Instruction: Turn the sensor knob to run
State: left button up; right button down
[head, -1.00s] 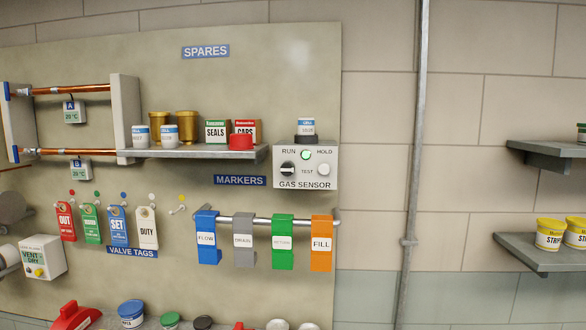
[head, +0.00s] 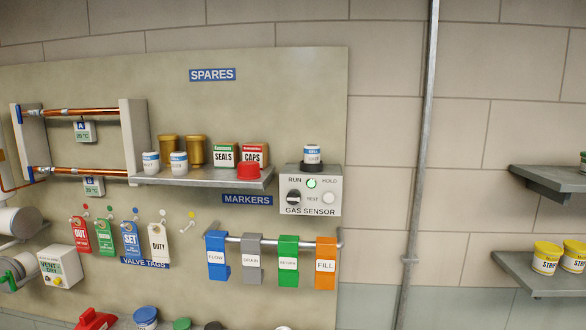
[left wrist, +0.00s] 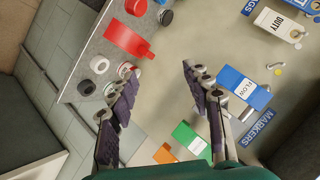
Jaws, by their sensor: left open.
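The gas sensor (head: 285,181) is a pale grey box on the board's right side. Its dark round knob (head: 293,197) is at the left of its face, below the word RUN, and has a light mark across it. The mark's exact direction is too small to tell. A lit green lamp (head: 311,184) sits between RUN and HOLD, and a white button (head: 329,198) is at the right near TEST. My left gripper (left wrist: 160,72) is open and empty in the left wrist view, in front of the board. The sensor does not show there. No gripper shows in the head view.
A blue-white pot (head: 312,155) stands on the sensor's black top. The spares shelf (head: 200,181) adjoins at left. Below hangs a rail of markers, including the blue FLOW marker (head: 217,257), also near my left gripper (left wrist: 242,88). A vertical pipe (head: 419,150) runs to the right.

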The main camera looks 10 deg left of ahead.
pick_arm(q)
jog(key=w+d+r+m+t+p, duration=0.2)
jog(key=w+r+m+p, duration=0.2)
jog(key=r, duration=0.5)
jog(key=w+d+r+m+t+p, duration=0.25)
jog(key=w+r+p, duration=0.25)
jog(key=r, duration=0.5)
jog(key=m+t+h+p, duration=0.35)
jog(key=m+p, duration=0.55)
jog(key=m, duration=0.3)
send_near(293, 199)
jog(key=w, duration=0.2)
jog(key=shift+g, duration=0.4)
jog(key=w, duration=0.6)
jog(key=shift+w+r, duration=0.35)
jog(key=shift+w, duration=0.05)
jog(key=shift+w+a+p, duration=0.1)
jog(key=shift+w+p, duration=0.2)
jog(key=shift+w, duration=0.1)
pick_arm(e)
notch_tip(293, 199, up, 21)
pick_arm(q)
grip_shut()
